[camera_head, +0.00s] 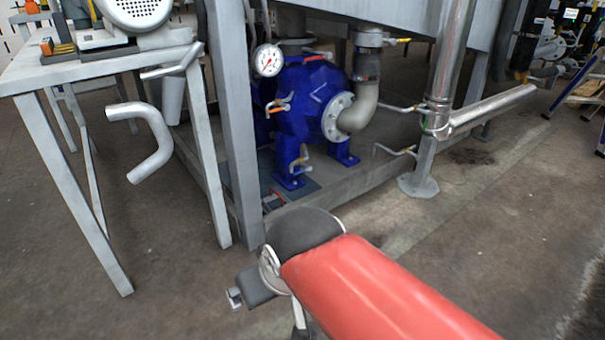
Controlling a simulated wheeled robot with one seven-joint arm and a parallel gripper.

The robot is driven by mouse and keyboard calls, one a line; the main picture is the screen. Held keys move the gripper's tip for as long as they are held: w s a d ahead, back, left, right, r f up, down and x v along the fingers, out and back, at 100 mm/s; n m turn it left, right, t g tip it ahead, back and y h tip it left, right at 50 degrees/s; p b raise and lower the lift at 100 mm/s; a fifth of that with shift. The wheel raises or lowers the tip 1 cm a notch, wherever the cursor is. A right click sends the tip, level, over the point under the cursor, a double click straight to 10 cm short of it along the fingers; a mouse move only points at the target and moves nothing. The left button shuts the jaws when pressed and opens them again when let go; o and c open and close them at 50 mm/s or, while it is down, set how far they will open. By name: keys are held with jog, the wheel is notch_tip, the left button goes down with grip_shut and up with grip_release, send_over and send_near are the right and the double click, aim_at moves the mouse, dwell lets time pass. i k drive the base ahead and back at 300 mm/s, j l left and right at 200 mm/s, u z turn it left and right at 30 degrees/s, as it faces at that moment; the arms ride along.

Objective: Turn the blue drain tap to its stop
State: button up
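A blue pump (308,100) stands low under the machine frame. A small tap (300,165) sits at its foot, between the blue legs; its handle colour is hard to make out. Another small tap (280,103) with an orange-red part is on the pump's front. I cannot tell for sure which one is the drain tap, nor how far either is turned. My gripper (236,298) is at the lower middle, in front of the frame and apart from both taps. My red arm comes in from the lower right. The fingers are small and seen from behind, so their opening is unclear.
A grey upright post (229,110) stands just left of the pump. A round gauge (267,60) hangs above it. A grey table (100,65) is at the left, with a bent pipe (150,140). A metal pipe stand (420,170) is at the right. The front floor is clear.

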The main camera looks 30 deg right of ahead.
aim_at(309, 168)
jog(key=i+l, duration=0.6)
jog(key=i, duration=0.2)
